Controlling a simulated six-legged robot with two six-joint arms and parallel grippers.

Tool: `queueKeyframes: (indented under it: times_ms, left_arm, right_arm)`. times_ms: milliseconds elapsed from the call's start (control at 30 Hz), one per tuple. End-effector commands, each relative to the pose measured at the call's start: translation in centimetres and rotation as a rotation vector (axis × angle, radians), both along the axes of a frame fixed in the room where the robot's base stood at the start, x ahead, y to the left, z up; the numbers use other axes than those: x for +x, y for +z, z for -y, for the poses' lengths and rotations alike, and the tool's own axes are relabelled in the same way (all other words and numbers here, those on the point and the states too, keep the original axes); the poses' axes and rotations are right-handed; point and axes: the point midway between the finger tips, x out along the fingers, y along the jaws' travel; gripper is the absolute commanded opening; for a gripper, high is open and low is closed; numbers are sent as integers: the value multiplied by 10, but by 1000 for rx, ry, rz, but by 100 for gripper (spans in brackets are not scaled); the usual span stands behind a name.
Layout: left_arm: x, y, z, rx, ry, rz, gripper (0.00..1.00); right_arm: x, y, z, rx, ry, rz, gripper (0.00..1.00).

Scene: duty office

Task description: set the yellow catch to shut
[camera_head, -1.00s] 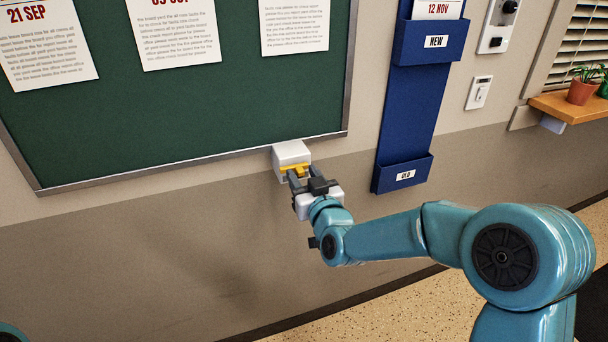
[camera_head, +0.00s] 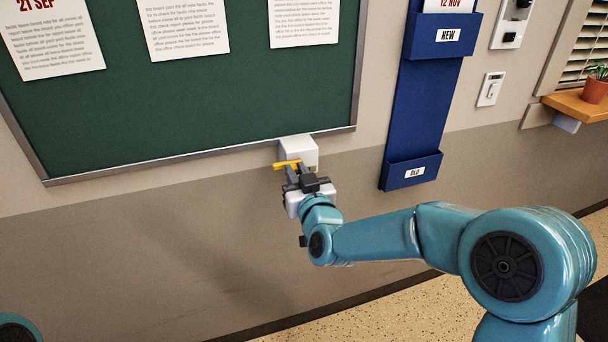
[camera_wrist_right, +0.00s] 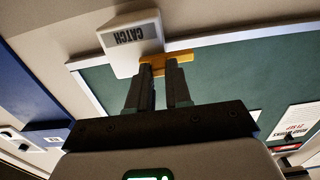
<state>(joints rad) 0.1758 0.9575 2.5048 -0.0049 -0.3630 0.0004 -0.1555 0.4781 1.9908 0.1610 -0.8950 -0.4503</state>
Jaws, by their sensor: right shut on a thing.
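The yellow catch (camera_head: 287,165) is a small bar on a white box (camera_head: 300,150) mounted at the lower edge of the green board. In the head view the bar sticks out past the box's left side. My right gripper (camera_head: 293,172) is shut on the yellow catch. In the right wrist view the two dark fingers (camera_wrist_right: 160,72) are at the yellow catch (camera_wrist_right: 181,57), and the white box (camera_wrist_right: 130,42) reads "CATCH". The fingers hide part of the bar. My left gripper is out of view; only a bit of my left arm shows at the lower left.
The green board (camera_head: 180,110) with pinned papers fills the upper left. A blue rack (camera_head: 415,110) with pockets marked "NEW" and "OLD" hangs to the right. A switch (camera_head: 490,90) and a wooden shelf (camera_head: 580,107) with a potted plant are farther right. The wall below the board is clear.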

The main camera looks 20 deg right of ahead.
Motion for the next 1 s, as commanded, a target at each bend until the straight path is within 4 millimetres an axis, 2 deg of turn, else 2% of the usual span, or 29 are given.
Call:
queueKeyframes:
  times_ms: [100, 133, 200, 467, 600, 767, 1000]
  left_arm:
    - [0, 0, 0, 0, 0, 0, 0]
    - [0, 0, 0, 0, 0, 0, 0]
    - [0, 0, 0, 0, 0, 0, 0]
    - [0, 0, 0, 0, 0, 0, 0]
    - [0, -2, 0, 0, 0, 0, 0]
    - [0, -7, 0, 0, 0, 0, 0]
    - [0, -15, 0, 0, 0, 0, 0]
  right_arm:
    - [0, 0, -3, -1, 7, -1, 0]
    - [0, 0, -3, -1, 8, -1, 25]
    - [0, 0, -3, -1, 8, -1, 45]
    - [-1, 0, -2, 0, 5, -1, 45]
    - [-10, 0, -1, 1, 5, -1, 45]
    - [-43, -1, 0, 1, 5, 0, 45]
    - [-109, -1, 2, 1, 7, 0, 45]
